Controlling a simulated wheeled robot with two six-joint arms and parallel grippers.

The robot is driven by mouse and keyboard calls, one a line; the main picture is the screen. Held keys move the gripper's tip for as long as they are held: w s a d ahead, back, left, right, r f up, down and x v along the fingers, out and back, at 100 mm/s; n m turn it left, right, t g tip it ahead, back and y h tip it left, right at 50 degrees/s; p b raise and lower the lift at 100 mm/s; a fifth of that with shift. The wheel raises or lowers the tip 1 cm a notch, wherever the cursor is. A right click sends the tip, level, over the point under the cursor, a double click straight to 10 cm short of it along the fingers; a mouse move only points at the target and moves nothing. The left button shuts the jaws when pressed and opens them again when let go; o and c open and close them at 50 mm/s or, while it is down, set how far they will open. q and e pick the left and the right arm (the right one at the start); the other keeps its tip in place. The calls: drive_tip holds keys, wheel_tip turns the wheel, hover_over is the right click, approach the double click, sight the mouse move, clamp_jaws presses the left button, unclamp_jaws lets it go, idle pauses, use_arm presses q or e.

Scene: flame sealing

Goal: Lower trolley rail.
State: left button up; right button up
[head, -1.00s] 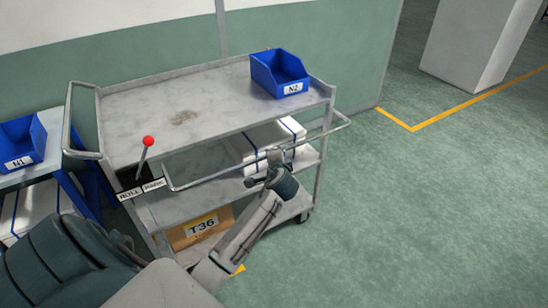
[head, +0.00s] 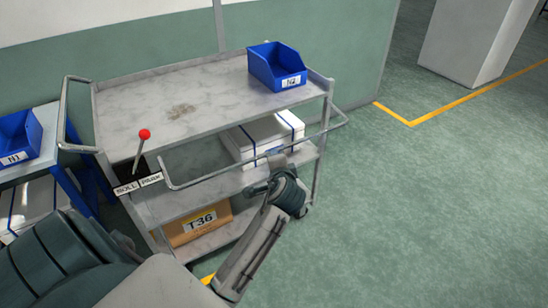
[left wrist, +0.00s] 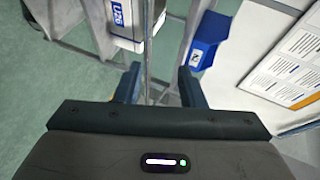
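The grey trolley (head: 140,95) stands by the wall. Its near rail (head: 220,177) is a thin metal bar running along the front, just below the top shelf's level, and looks raised. My left gripper (head: 275,165) is at the rail's middle, just in front of it. In the left wrist view the gripper (left wrist: 158,88) has its two fingers spread, with a thin metal bar (left wrist: 149,60) between them, nearer the left finger. I cannot tell if either finger touches it. A red-knobbed lever (head: 144,134) tilts above small ROLL/PARK labels at the trolley's near left corner. My right gripper is out of view.
A blue bin (head: 278,66) sits on the top shelf. A white box (head: 262,138) is on the middle shelf and a carton (head: 198,222) marked T36 below. A blue-framed table with another blue bin (head: 18,138) stands left. The floor at right is clear.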

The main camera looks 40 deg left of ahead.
use_arm(q)
drive_tip(key=shift+v, duration=0.75)
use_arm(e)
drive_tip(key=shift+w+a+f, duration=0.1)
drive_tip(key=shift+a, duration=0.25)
